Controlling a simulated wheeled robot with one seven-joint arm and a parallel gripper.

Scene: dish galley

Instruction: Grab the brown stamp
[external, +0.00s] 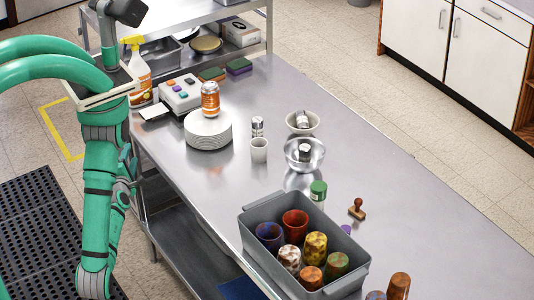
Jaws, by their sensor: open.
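The brown stamp (357,209) stands on the steel table in the external view, right of the middle. It has a round knob handle on a small base. My green arm hangs down at the left edge of the table, well away from the stamp. I cannot make out my gripper's fingers in this view.
The grey bin (255,221) holds several patterned cups. A green-lidded jar (318,191), a metal bowl (318,152) and a white bowl (313,122) stand behind. A plate stack (208,136) bears an orange can (210,99). The table right of the stamp is clear.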

